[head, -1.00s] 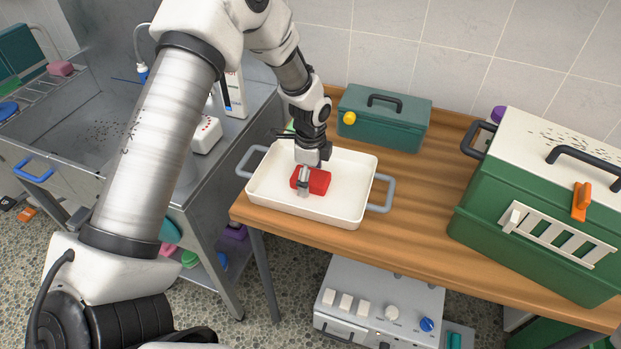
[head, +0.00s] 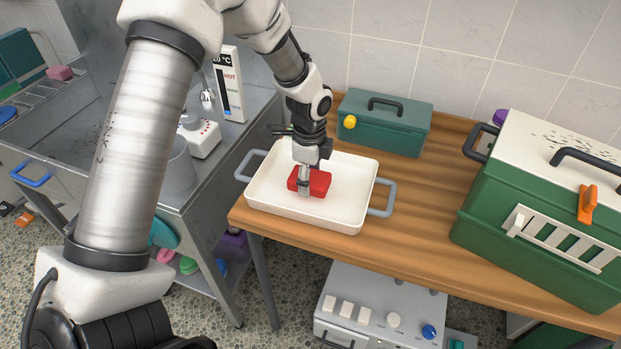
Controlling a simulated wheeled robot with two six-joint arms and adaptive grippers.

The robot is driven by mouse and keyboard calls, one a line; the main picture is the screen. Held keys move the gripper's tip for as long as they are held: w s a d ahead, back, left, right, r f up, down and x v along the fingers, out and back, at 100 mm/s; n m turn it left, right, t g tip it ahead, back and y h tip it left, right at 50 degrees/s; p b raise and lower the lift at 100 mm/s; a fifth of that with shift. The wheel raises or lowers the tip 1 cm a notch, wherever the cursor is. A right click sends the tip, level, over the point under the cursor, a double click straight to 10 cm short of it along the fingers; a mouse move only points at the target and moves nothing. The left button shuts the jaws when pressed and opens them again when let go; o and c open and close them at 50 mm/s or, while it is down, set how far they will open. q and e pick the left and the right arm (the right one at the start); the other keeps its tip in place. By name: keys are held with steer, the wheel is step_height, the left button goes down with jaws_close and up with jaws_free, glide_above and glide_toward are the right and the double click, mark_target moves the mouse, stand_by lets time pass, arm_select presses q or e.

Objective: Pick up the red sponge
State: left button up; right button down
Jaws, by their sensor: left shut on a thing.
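The red sponge (head: 319,182) is in the white tray (head: 345,217), a shallow tray with grey side handles on the wooden table. My left gripper (head: 305,187) reaches down into the tray from above and is shut on the sponge. One finger shows on the near side of the sponge; the other is hidden behind it. The sponge is low in the tray, and I cannot tell whether it touches the tray floor. My right gripper is not in view.
A teal toolbox (head: 385,122) with a yellow knob stands behind the tray. A large green kennel (head: 540,210) with a white top fills the table's right side. A metal sink unit (head: 205,215) is at the left. Bare wood lies between tray and kennel.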

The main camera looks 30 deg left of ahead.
arm_select(q)
steer(key=s+d+b, duration=0.1)
steer(key=s+d, duration=0.2)
steer(key=s, duration=0.3)
steer(key=s+d+r, duration=0.1)
steer(key=s+d, duration=0.2)
steer(key=s, duration=0.3)
steer(key=shift+d+r+b, duration=0.2)
steer(key=shift+d+b, duration=0.05)
steer(key=shift+b, duration=0.1)
